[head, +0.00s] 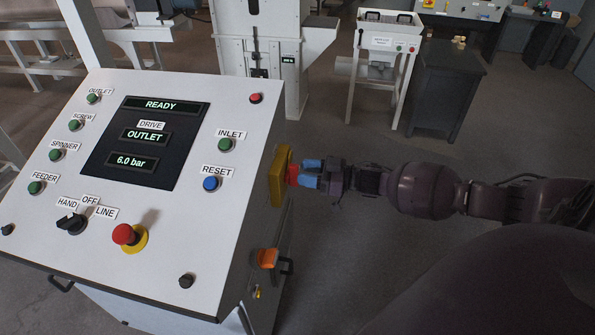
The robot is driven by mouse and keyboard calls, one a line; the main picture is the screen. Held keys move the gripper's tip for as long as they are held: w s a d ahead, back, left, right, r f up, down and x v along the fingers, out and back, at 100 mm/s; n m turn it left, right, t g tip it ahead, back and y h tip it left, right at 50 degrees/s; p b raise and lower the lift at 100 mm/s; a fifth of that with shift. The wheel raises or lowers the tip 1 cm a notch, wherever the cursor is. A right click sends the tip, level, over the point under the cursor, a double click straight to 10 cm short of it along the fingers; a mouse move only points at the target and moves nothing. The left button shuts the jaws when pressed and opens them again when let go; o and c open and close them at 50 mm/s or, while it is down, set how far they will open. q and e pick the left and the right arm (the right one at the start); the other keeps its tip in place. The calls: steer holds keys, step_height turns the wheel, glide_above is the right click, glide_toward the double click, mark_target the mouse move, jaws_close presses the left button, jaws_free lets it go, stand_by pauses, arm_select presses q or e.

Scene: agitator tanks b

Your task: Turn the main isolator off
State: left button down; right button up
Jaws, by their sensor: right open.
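The main isolator appears to be the yellow plate (278,178) with a red handle (293,175) on the right side of the white control console. My right gripper (303,175) comes in from the right, its blue fingers right at the red handle. It is open. Whether the fingers touch the handle cannot be told, as they partly hide it. The handle's exact angle is hard to read from this side. The console's display (163,105) reads READY, with OUTLET and 6.0 bar below. My left gripper is not in view.
The sloping console face (190,255) carries lamps and buttons, a black selector (72,222) marked HAND, OFF, LINE, and a red emergency stop (124,234). An orange fitting (267,258) sits below the isolator. A dark cabinet (441,95) stands behind; the floor at right is open.

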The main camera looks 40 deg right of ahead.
steer(key=shift+x, duration=1.25)
steer(key=c, duration=0.6)
steer(key=shift+o, duration=0.2)
